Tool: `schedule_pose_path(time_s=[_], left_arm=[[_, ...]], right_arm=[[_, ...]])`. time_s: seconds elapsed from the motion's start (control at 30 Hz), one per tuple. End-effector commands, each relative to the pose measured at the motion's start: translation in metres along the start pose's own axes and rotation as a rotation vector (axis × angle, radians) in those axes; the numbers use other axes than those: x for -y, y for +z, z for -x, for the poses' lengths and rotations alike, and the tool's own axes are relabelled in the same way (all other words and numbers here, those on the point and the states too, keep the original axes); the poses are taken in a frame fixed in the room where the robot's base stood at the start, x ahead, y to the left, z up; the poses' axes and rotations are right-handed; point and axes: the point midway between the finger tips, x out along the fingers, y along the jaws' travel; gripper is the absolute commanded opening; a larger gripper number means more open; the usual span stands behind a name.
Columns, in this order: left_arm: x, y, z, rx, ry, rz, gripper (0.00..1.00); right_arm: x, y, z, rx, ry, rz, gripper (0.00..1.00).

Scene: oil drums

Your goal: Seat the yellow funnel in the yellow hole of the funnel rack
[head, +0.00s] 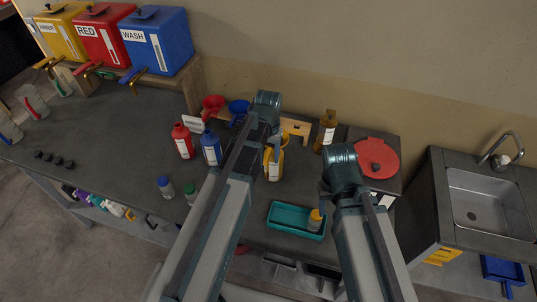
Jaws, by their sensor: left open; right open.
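The wooden funnel rack (296,127) stands at the back of the bench, partly hidden behind my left arm. A red funnel (213,103) and a blue funnel (238,107) sit at its left part. The yellow hole is not clearly visible. A yellow shape at the top of the yellow bottle (274,170) may be the yellow funnel (282,141); my arm partly covers it. My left gripper (270,150) is open and points down at the yellow bottle's top. My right gripper (324,205) is open above the teal tray, its fingers small and partly hidden.
A red bottle (182,141) and a blue bottle (210,148) stand left of my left arm. The teal tray (285,222) holds a small orange-topped bottle (314,221). An amber bottle (327,131) and a red round lid (376,158) are at right. The bench's left middle is mostly clear.

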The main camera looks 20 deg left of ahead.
Motion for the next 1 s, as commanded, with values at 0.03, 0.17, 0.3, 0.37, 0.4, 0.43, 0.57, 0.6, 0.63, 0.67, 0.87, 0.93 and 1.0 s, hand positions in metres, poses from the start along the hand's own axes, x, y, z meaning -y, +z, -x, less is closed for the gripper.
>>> schedule_pose_path(time_s=[0.03, 0.17, 0.3, 0.37, 0.4, 0.43, 0.57, 0.6, 0.63, 0.67, 0.87, 0.93, 1.0], left_arm=[[0.0, 0.0, -0.013, 0.0, 0.0, 0.0, 0.55], [0.0, 0.0, -0.022, 0.0, 0.0, 0.0, 0.55], [0.0, 0.0, -0.024, 0.0, 0.0, 0.0, 0.55], [0.0, 0.0, -0.024, 0.0, 0.0, 0.0, 0.55], [0.0, 0.0, -0.023, 0.0, 0.0, 0.0, 0.55], [0.0, 0.0, -0.023, 0.0, 0.0, 0.0, 0.55], [0.0, 0.0, -0.023, 0.0, 0.0, 0.0, 0.46], [0.0, 0.0, -0.023, 0.0, 0.0, 0.0, 0.39], [0.0, 0.0, -0.023, 0.0, 0.0, 0.0, 0.33], [0.0, 0.0, -0.023, 0.0, 0.0, 0.0, 0.28], [0.0, 0.0, -0.023, 0.0, 0.0, 0.0, 0.0], [0.0, 0.0, -0.023, 0.0, 0.0, 0.0, 0.0], [0.0, 0.0, -0.023, 0.0, 0.0, 0.0, 0.0]], right_arm=[[0.001, -0.001, -0.013, 0.0, 0.0, 0.001, 0.5], [0.002, -0.001, -0.022, 0.0, 0.001, 0.004, 0.5], [0.002, -0.001, -0.024, 0.0, 0.001, 0.005, 0.5], [0.002, -0.001, -0.023, 0.0, 0.001, 0.005, 0.5], [0.002, -0.001, -0.023, 0.0, 0.001, 0.005, 0.5], [0.002, -0.001, -0.023, 0.0, 0.001, 0.005, 0.5], [0.002, -0.001, -0.023, 0.0, 0.001, 0.005, 0.5], [0.002, -0.001, -0.023, 0.0, 0.001, 0.005, 0.5], [0.002, -0.001, -0.023, 0.0, 0.001, 0.005, 0.5], [0.002, -0.001, -0.023, 0.0, 0.001, 0.005, 0.5], [0.002, -0.001, -0.023, 0.0, 0.001, 0.005, 0.5], [0.002, -0.001, -0.023, 0.0, 0.001, 0.005, 0.5], [0.002, -0.001, -0.023, 0.0, 0.001, 0.005, 0.5]])
